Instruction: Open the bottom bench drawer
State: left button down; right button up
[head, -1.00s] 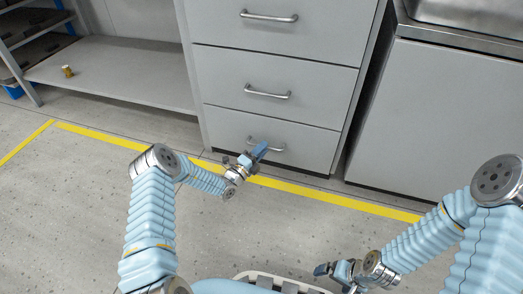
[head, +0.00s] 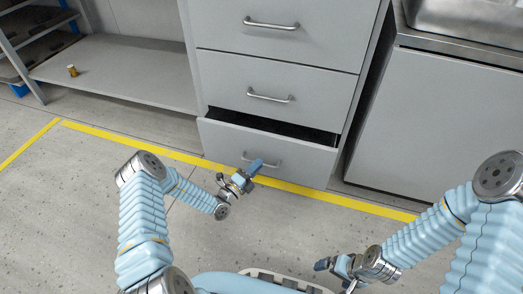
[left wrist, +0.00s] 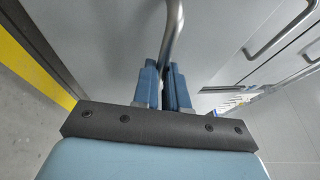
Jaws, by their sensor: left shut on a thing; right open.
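The bottom bench drawer (head: 218,136) is partly pulled out in the head view, with a dark gap showing above its front. Its curved metal handle (head: 272,165) is on the drawer front. My left gripper (head: 254,168) is at the left part of this handle. In the left wrist view the two blue fingers (left wrist: 165,85) are shut around the metal handle bar (left wrist: 174,30). My right gripper (head: 326,265) is open and empty low in the head view, away from the drawers.
The middle drawer (head: 230,83) and the top drawer (head: 225,32) above are closed. A grey cabinet with a sink (head: 420,115) stands at right. A low shelf (head: 130,75) at left bears a small yellowish object (head: 72,71). The floor in front is clear, with a yellow line.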

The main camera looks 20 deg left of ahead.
pick_arm(q)
jog(key=s+p, duration=0.4)
jog(key=s, duration=2)
jog(key=shift+s+a, duration=0.2)
jog(key=shift+a, duration=0.25)
jog(key=c, duration=1.2)
grip_release()
jog(key=shift+o, duration=0.2)
